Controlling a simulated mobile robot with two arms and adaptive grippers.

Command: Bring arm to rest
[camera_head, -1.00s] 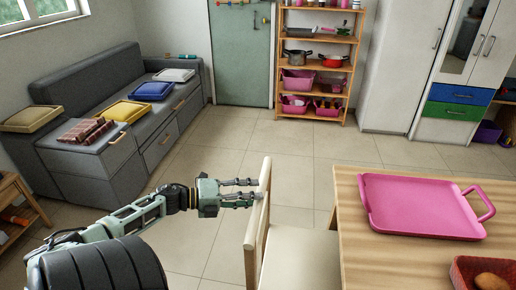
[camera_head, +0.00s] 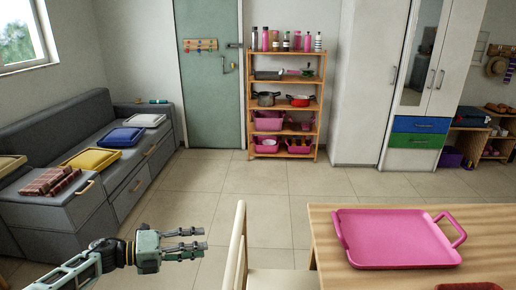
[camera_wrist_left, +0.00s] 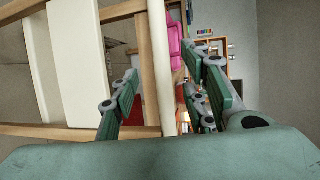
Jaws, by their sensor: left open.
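My left gripper (camera_head: 186,245) is open and empty in the head view, held over the floor to the left of a light wooden chair (camera_head: 238,245). Its fingers point right, toward the chair back, with a small gap in the picture. In the left wrist view my left gripper (camera_wrist_left: 160,105) shows its green fingers spread apart, and the chair (camera_wrist_left: 85,60) fills the left and middle behind them. I cannot tell from the wrist view whether a finger touches the chair. My right gripper is not in view.
A wooden table (camera_head: 325,240) with a pink tray (camera_head: 395,238) stands at the right. A grey sofa bench (camera_head: 60,215) lines the left wall. A wooden shelf (camera_head: 286,105) with pots and pink bins stands at the back. The tiled floor (camera_head: 220,185) between is clear.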

